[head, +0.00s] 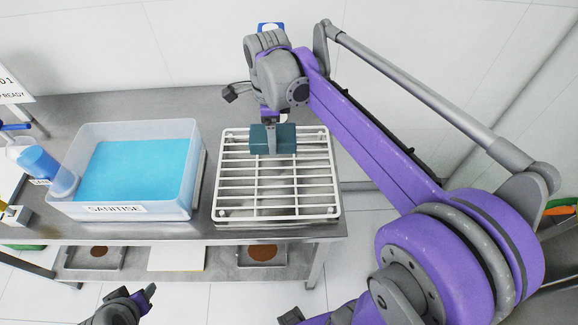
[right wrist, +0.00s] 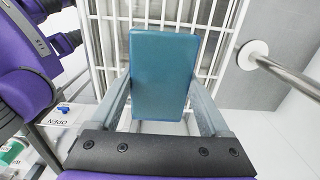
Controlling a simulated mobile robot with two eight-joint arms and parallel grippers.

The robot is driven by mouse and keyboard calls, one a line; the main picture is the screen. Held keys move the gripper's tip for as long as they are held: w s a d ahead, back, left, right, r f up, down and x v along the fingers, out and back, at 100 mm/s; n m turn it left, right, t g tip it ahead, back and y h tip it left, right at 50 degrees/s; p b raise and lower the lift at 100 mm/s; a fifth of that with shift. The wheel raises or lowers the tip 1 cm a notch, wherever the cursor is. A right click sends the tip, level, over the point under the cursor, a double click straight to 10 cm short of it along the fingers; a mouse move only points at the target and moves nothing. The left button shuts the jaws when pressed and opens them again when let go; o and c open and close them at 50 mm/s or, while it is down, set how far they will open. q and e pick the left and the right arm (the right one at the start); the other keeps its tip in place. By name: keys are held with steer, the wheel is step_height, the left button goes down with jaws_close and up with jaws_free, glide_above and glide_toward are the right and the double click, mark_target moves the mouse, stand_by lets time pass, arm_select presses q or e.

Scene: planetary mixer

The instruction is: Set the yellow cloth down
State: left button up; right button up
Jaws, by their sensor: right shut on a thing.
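No yellow cloth is clearly visible. My right gripper (head: 271,141) is shut on a teal block (head: 288,140), one finger showing in front of it. In the right wrist view the teal block (right wrist: 163,72) sits between both fingers, with the bars of the white rack (right wrist: 112,45) behind it. In the head view the block is over the far part of the white rack (head: 327,211); I cannot tell whether it touches the bars. My left gripper (head: 134,295) is low at the bottom left, in front of the table, with nothing seen in it; its opening is unclear.
A clear tub (head: 186,208) marked SANITISE, holding blue liquid, stands left of the rack on the grey table (head: 200,233). A blue bottle (head: 40,163) stands at its left. A pale sheet (head: 177,258) and trays lie on the lower shelf. The rack's front bars are bare.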

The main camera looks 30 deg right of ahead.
mark_target(276, 167)
steer(key=shift+d+f, duration=0.1)
steer(key=shift+f, duration=0.05)
step_height(276, 167, down, 10)
steer(key=shift+r, duration=0.1)
stand_by(0.4)
steer(key=shift+b, duration=0.3)
steer(key=o, duration=1)
step_height(276, 167, up, 12)
steer(key=shift+r+p, duration=0.1)
steer(key=shift+p, duration=0.2)
